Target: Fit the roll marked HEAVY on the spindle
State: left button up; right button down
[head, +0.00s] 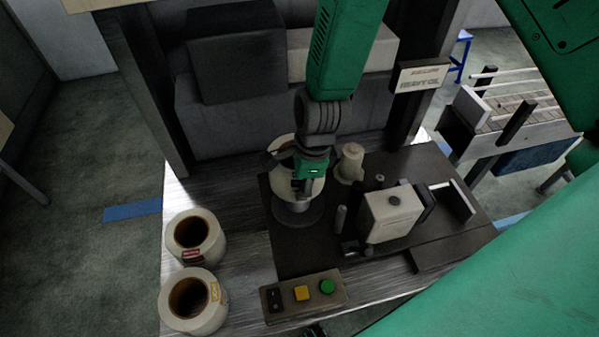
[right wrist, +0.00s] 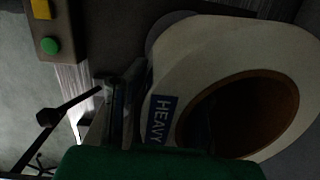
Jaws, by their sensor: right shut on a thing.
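The roll marked HEAVY is a white roll (head: 283,150) in the head view, partly hidden behind my right gripper (head: 308,182). In the right wrist view the roll (right wrist: 205,50) shows a blue HEAVY label and a brown hollow core. My right gripper is shut on the roll's wall and holds it above a round dark disc (head: 285,213) on the machine. A short grey post, seemingly the spindle (head: 293,200), shows on the disc under the roll. The roll looks apart from the disc; whether the core lines up with the spindle is hidden. My left gripper does not show clearly.
Two other white rolls, one with a red label (head: 212,240) and one with a yellow label (head: 205,310), stand at the left of the metal table. A button box (head: 330,297) is at the front. A white printer-like unit (head: 390,214) and a pale cylinder (head: 350,165) stand right of the disc.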

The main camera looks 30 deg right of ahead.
jog(key=shift+d+f+b, duration=0.15)
jog(key=shift+f+b, duration=0.4)
jog(key=shift+f, duration=0.05)
notch_tip(320, 180, down, 4)
jog(key=b, duration=0.4)
jog(key=shift+f+b, duration=1.1)
jog(key=shift+f, duration=1.1)
jog(key=shift+r+p, duration=0.15)
jog(key=shift+p, duration=0.25)
jog(key=c, duration=1.3)
grip_release()
